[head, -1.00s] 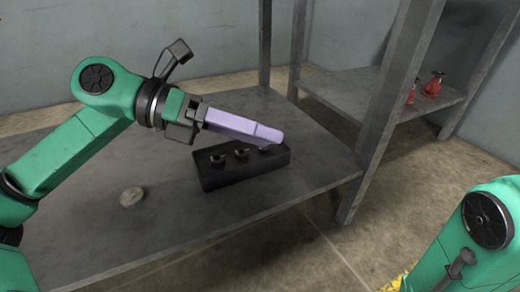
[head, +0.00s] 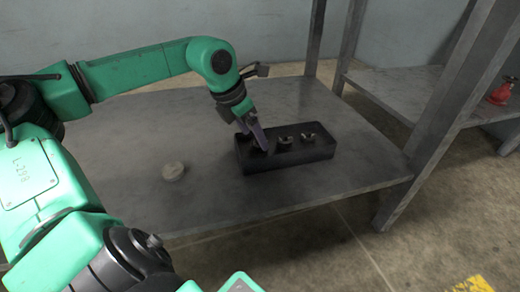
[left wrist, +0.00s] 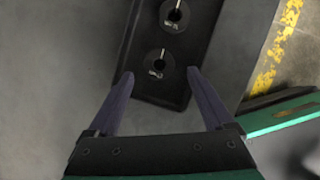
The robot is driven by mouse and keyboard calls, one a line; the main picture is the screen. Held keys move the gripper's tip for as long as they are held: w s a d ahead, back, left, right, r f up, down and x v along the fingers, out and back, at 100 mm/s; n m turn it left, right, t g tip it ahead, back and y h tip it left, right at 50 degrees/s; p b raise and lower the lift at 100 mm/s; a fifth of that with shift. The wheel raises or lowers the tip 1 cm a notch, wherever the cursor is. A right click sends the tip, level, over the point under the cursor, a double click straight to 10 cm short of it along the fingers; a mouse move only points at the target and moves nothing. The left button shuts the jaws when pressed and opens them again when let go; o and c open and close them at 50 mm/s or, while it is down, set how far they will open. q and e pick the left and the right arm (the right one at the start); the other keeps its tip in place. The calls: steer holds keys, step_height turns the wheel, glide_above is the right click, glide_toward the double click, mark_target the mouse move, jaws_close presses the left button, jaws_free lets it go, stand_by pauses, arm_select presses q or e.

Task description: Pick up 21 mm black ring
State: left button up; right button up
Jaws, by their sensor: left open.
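A black tray (head: 290,160) on the grey table holds a row of three small dark round pieces with pale marks. The right piece (head: 309,136) and the middle piece (head: 284,143) show clearly; the left one is partly behind my gripper. I cannot tell which is the 21 mm black ring. My left gripper (head: 258,139) points down over the tray's left end. In the left wrist view, its open, empty fingers (left wrist: 160,73) have a dark round piece (left wrist: 159,64) between their tips; another piece (left wrist: 174,15) lies farther up. My right gripper is out of view.
Grey posts and a shelf (head: 400,88) with a red object (head: 500,95) stand at the right.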

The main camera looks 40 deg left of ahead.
mark_target(255, 146)
arm_select(q)
steer(key=x, duration=0.3)
steer(key=shift+a, duration=0.15)
steer(key=shift+r, duration=0.15)
jaws_close()
